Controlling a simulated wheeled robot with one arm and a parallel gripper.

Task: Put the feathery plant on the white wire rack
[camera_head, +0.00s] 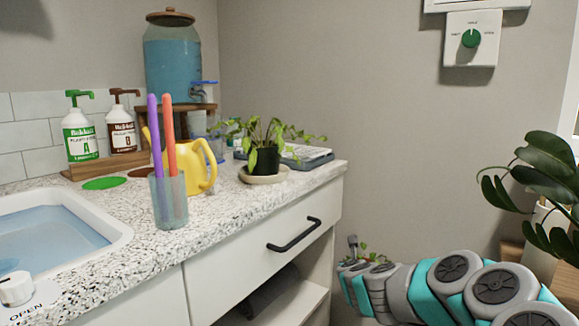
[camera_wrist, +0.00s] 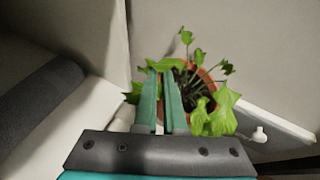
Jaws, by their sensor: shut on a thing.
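My gripper (camera_wrist: 161,75) shows in the wrist view as two teal fingers close together, shut on the rim of a terracotta pot (camera_wrist: 208,76). The pot holds a plant (camera_wrist: 221,112) with lobed, ivy-like green leaves, and the leaves and fingers hide part of the pot. In the head view only a little of this plant's foliage (camera_head: 372,257) shows beyond my arm, low and right of the counter; my fingers are hidden there. I see no plant with clearly feathery leaves and no clear white wire rack in either view.
A trailing plant (camera_head: 262,140) in a black pot stands on a saucer near the counter's (camera_head: 232,205) right end. An open shelf (camera_head: 312,292) below holds a dark grey roll (camera_wrist: 42,102). A large-leaved plant (camera_head: 546,172) stands at the far right.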

